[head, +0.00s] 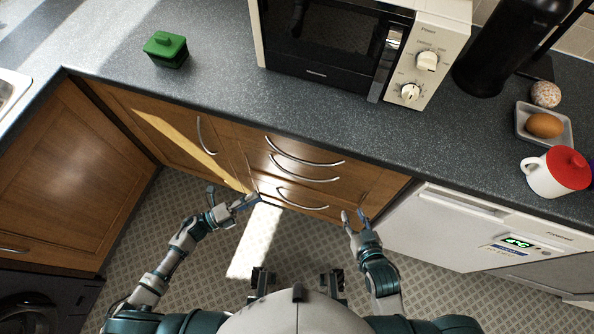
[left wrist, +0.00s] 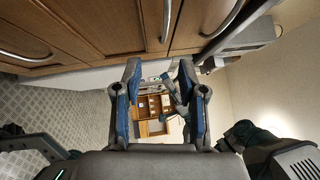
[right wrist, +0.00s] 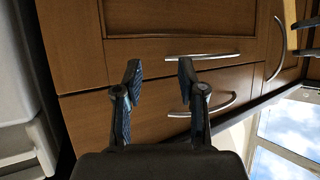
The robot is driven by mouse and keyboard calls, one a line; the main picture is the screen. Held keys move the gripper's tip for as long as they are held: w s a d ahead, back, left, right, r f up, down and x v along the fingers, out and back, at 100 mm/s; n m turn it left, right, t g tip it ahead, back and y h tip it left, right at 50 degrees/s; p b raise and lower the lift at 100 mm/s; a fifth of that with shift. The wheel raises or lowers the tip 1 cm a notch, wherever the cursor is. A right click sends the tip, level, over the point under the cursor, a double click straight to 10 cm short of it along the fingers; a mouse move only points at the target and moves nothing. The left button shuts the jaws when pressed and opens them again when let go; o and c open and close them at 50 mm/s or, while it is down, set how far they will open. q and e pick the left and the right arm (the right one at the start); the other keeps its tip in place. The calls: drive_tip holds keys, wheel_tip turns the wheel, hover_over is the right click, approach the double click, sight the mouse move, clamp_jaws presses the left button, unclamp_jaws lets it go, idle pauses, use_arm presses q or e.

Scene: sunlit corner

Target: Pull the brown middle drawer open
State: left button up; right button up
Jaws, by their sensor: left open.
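The brown middle drawer (head: 312,171) is in the stack of wooden drawers below the counter, with a curved silver handle (head: 302,175). Its front looks shut, level with its neighbours. My left gripper (head: 234,197) is open and empty, low and to the left of the drawers; its spread fingers show in the left wrist view (left wrist: 158,70). My right gripper (head: 354,215) is open and empty, near the lower right of the drawers. In the right wrist view its parted fingers (right wrist: 160,68) are in front of drawer fronts and two handles; I cannot tell which drawers these are.
A top handle (head: 303,154) and a bottom handle (head: 302,199) flank the middle one. A cupboard door (head: 165,130) is at left, a white appliance (head: 450,225) at right. The counter holds a microwave (head: 325,75), a green box (head: 166,50) and a red-lidded mug (head: 550,180).

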sight(301, 175)
use_arm(q)
drive_tip(key=shift+m+g, duration=0.3)
drive_tip(key=shift+m, duration=0.1)
drive_tip(key=x, duration=1.1)
drive_tip(key=r+x, duration=0.1)
drive_tip(key=x, duration=0.5)
drive_tip(key=shift+s+d, duration=0.1)
drive_tip(key=shift+s, duration=0.2)
use_arm(e)
drive_tip(key=shift+w+a+r+t, duration=0.25)
drive_tip(key=shift+r+t, duration=0.1)
drive_tip(key=shift+r, duration=0.2)
drive_tip(key=shift+w+a+r+t, duration=0.1)
drive_tip(key=shift+w+r+t, duration=0.1)
drive_tip(key=shift+r+t, duration=0.25)
drive_tip(key=shift+a+r, duration=0.1)
drive_tip(key=shift+r, duration=0.05)
use_arm(q)
drive_tip(key=shift+c, duration=0.7)
clamp_jaws()
use_arm(e)
drive_tip(key=shift+a, duration=0.1)
